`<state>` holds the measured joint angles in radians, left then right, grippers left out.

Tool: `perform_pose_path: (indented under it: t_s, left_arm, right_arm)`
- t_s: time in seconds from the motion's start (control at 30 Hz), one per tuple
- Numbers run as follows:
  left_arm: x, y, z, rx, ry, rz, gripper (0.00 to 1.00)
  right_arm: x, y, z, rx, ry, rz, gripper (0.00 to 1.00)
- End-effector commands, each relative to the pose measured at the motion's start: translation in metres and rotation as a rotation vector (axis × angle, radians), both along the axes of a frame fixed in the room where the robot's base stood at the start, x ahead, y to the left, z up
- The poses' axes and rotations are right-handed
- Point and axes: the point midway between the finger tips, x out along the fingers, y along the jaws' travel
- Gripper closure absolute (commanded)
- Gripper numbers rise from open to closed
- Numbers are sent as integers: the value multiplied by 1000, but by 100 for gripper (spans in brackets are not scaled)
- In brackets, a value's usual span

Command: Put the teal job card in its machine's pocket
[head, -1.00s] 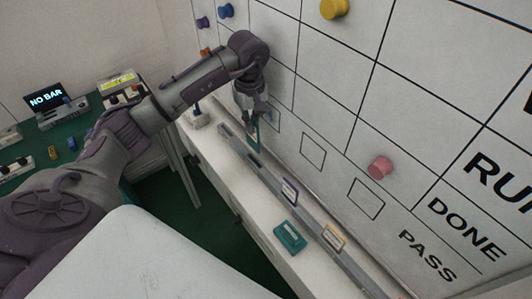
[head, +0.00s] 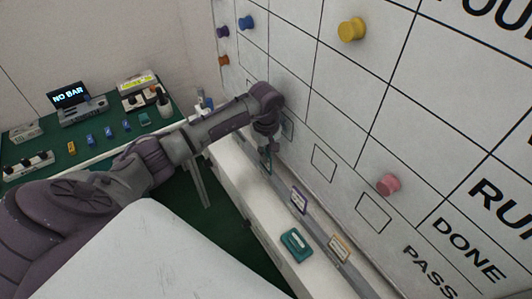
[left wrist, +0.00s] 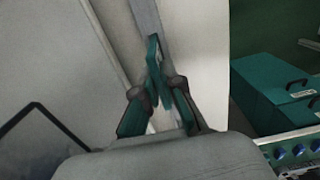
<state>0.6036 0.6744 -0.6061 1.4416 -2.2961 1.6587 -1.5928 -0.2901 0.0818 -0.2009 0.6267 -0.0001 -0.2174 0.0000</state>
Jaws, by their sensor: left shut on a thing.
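The teal job card (head: 268,167) is in my left gripper (head: 268,154), held upright near the foot of the white board, just above the narrow grey rail. In the left wrist view my left gripper (left wrist: 158,82) is shut on the card (left wrist: 153,47), which stands out beyond the fingertips against the grey rail strip. I cannot tell whether the card touches the rail. A purple-framed card (head: 299,201) and an orange-framed card (head: 340,246) stand further along the rail. My right gripper is not in view.
The board (head: 410,110) carries coloured magnets, including a pink one (head: 388,185) and a yellow one (head: 352,28). A green table (head: 80,144) with small items stands at the left. Teal cases (left wrist: 270,90) show in the wrist view.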

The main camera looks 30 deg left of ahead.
Motion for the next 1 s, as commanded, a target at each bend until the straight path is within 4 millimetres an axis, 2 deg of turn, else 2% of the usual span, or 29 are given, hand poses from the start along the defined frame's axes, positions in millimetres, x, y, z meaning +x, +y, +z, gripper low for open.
perform_pose_path:
  t_s: [0.13,0.2,0.3,0.67,0.73,0.87,1.0]
  left_arm:
    - [0,0,-4,1,1,-1,100]
    - [0,0,-2,0,1,0,84]
    - [0,0,-2,0,1,0,68]
    - [0,0,2,-1,0,0,68]
    - [1,1,6,1,-3,0,68]
    - [1,1,28,2,-5,-2,68]
    - [1,1,60,3,-7,-1,68]
  right_arm:
    - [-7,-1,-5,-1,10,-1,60]
    - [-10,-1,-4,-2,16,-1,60]
    - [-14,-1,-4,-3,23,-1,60]
    - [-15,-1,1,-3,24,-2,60]
    - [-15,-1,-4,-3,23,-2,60]
    - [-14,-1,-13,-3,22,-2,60]
    - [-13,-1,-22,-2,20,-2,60]
